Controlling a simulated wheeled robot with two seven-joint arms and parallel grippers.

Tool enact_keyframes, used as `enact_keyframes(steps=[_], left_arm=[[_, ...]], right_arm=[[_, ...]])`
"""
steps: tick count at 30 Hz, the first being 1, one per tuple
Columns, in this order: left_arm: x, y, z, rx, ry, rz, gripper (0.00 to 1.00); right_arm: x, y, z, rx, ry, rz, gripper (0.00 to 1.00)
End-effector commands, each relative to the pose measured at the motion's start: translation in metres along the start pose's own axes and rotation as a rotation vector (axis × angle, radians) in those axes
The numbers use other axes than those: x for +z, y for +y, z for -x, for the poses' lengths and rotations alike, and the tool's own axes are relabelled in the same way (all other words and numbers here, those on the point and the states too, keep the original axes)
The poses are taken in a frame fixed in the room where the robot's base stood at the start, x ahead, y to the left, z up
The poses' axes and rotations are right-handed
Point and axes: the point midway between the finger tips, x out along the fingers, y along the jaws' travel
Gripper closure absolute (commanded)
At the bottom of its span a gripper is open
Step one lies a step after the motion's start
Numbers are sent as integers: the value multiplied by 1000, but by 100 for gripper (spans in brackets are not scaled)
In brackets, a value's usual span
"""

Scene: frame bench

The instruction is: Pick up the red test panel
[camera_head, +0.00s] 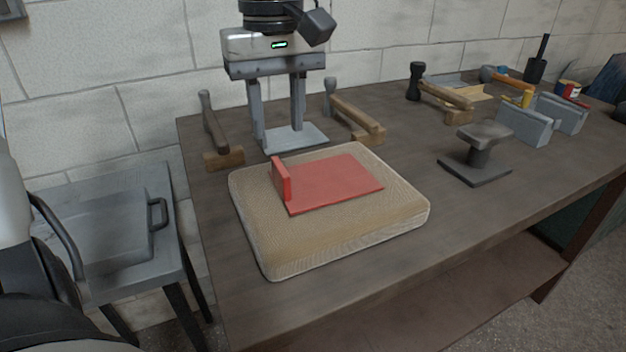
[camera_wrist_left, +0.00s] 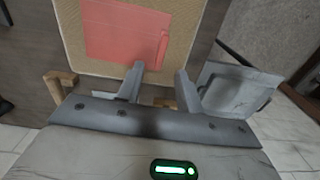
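The red test panel (camera_head: 335,183) lies flat on a tan padded cushion (camera_head: 330,240). A short red upright flange stands along its left end. In the left wrist view the panel (camera_wrist_left: 122,30) shows beyond the fingertips, with the flange near its right side. My left gripper (camera_head: 280,130) points downward behind the cushion, on its far side, apart from the panel. Its two fingers are spread with nothing seen held between them; they show apart in the left wrist view too (camera_wrist_left: 160,78). My right gripper is not in view.
The cushion rests on a dark bench (camera_head: 480,215). Wooden clamp-like pieces (camera_head: 222,157) (camera_head: 362,122) stand on either side of my left gripper. A small metal anvil-like stand (camera_head: 478,155) is to the right. A grey case (camera_head: 100,235) lies on a stand at left.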

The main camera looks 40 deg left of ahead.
Motion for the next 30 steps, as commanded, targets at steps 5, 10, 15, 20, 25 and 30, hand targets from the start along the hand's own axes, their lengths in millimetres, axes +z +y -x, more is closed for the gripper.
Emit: enact_keyframes(steps=[5,10,15,20,25,30], left_arm=[[1,0,-29,-1,-3,1,64],[1,0,-39,0,-3,0,64],[2,-3,-62,-3,-6,0,64],[2,-4,-83,-1,-4,3,64],[2,-3,-89,2,-2,3,64],[2,-3,-88,2,-2,3,72]], right_arm=[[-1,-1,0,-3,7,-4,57],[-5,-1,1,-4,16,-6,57],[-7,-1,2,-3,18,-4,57],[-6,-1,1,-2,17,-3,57],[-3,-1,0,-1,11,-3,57],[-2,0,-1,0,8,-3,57]])
